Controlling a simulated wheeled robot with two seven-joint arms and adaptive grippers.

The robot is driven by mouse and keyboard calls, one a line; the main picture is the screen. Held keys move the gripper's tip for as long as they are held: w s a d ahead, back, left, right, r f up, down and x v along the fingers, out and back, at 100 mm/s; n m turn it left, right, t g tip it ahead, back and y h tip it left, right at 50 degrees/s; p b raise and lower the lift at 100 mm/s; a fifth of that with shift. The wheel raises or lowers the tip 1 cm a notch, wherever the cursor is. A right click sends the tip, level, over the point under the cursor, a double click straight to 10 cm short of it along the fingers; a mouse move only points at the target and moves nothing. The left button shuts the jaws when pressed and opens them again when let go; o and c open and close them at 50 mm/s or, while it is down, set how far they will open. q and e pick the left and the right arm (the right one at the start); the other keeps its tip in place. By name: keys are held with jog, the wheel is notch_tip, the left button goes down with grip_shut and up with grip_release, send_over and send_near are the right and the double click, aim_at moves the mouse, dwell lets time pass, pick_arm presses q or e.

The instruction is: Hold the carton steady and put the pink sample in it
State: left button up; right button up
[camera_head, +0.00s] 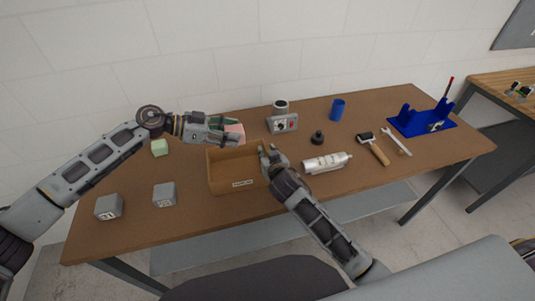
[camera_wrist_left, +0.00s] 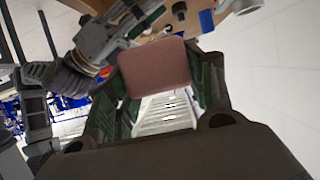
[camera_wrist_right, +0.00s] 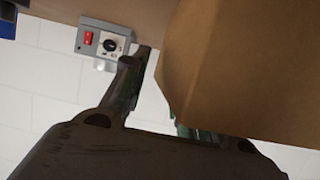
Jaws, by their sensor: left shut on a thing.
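The pink sample (camera_head: 234,130) is held by my left gripper (camera_head: 228,131) above the back of the carton. In the left wrist view the sample (camera_wrist_left: 155,68) sits between the two fingertips. The open-topped brown carton (camera_head: 240,184) stands upright on the table, with no sample seen in the visible part of its inside. My right gripper (camera_head: 267,149) is at the carton's right side. In the right wrist view the carton (camera_wrist_right: 245,70) hides one finger, and a gap shows between the other finger and the cardboard; the gripper looks partly open.

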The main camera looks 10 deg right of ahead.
grip_shut()
pick_arm(q)
jog(key=shift+f, duration=0.15)
dwell(0.4)
jog(key=shift+f, duration=6.05)
jog(key=o, duration=0.8)
jog(key=shift+o, duration=0.2)
jog(key=shift+a, duration=0.15)
